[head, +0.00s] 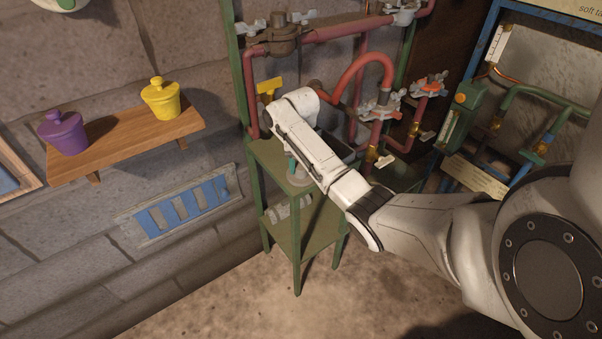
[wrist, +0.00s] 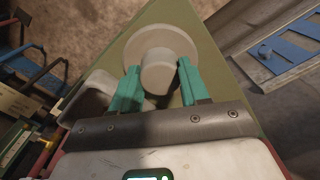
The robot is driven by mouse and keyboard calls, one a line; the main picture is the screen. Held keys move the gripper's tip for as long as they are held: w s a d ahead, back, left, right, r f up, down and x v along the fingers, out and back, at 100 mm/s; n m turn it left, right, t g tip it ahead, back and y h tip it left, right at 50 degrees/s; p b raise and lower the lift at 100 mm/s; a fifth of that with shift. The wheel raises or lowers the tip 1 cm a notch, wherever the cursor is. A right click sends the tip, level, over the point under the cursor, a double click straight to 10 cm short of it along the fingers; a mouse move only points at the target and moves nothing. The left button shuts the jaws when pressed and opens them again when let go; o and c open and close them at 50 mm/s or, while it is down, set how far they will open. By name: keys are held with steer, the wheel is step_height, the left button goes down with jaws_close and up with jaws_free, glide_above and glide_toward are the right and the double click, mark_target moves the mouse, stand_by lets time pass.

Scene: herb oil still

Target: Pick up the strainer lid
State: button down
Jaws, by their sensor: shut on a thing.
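The strainer lid (wrist: 160,42) is a pale grey round disc with a thick knob, seen in the wrist view over the green shelf top. My gripper (wrist: 158,76) has its two teal fingers on either side of the knob and is shut on it. In the head view my gripper (head: 292,167) is mostly hidden behind my arm, and only a bit of teal finger shows. A pale part of the lid (head: 299,181) shows just below it, at the green stand's top. I cannot tell whether the lid touches the surface.
The green stand (head: 296,235) has a lower shelf with a pale object on it. Red pipes (head: 365,65) with clamps and valves rise close behind my arm. A wooden wall shelf (head: 125,142) holds a purple pot (head: 63,133) and a yellow pot (head: 160,99). The floor in front is clear.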

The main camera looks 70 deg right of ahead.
steer(key=shift+r, duration=0.3)
